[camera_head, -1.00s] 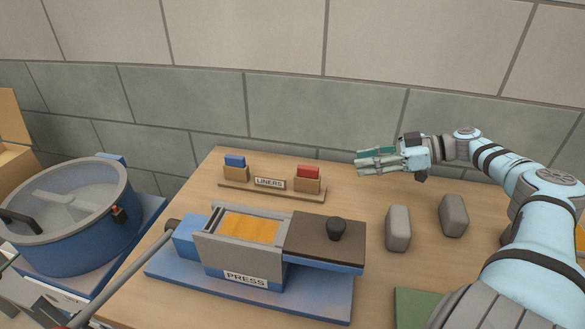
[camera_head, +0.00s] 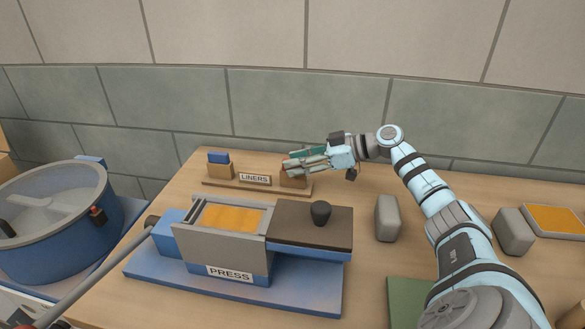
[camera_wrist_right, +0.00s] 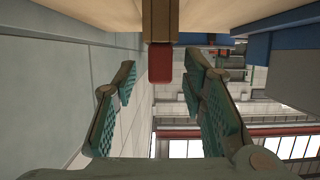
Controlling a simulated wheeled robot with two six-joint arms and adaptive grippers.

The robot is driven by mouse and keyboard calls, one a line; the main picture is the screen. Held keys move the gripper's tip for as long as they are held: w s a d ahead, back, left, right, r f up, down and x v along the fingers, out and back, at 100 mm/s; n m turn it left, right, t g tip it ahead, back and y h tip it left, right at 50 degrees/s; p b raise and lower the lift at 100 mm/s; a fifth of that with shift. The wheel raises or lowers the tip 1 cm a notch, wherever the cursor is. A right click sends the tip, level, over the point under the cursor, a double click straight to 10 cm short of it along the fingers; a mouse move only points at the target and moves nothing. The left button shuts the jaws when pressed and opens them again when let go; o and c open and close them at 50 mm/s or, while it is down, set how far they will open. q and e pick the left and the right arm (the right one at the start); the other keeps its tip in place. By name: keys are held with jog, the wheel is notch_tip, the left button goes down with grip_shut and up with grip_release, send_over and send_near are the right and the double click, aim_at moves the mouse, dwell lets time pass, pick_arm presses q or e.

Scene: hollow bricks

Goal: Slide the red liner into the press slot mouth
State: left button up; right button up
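The red liner (camera_wrist_right: 160,66) shows in the right wrist view, standing in its wooden holder between my right fingers and slightly beyond them. In the head view my right gripper (camera_head: 287,164) covers nearly all of it. The right gripper also shows in the wrist view (camera_wrist_right: 160,92), with its teal-padded fingers spread apart on both sides of the liner. I see no grip on it. The press (camera_head: 222,251) stands in front of the rack, with orange material (camera_head: 232,217) in its open top and a dark lid plate to the right. My left gripper is out of view.
The liner rack (camera_head: 223,186) carries a blue liner (camera_head: 218,157) at its left. Grey blocks (camera_head: 387,218) and (camera_head: 514,231) stand right of the press. An orange-filled tray (camera_head: 556,220) is at far right. A blue pot (camera_head: 58,225) stands left. A green mat (camera_head: 407,300) lies in front.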

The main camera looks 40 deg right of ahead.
jog(key=shift+s, duration=0.1)
grip_shut()
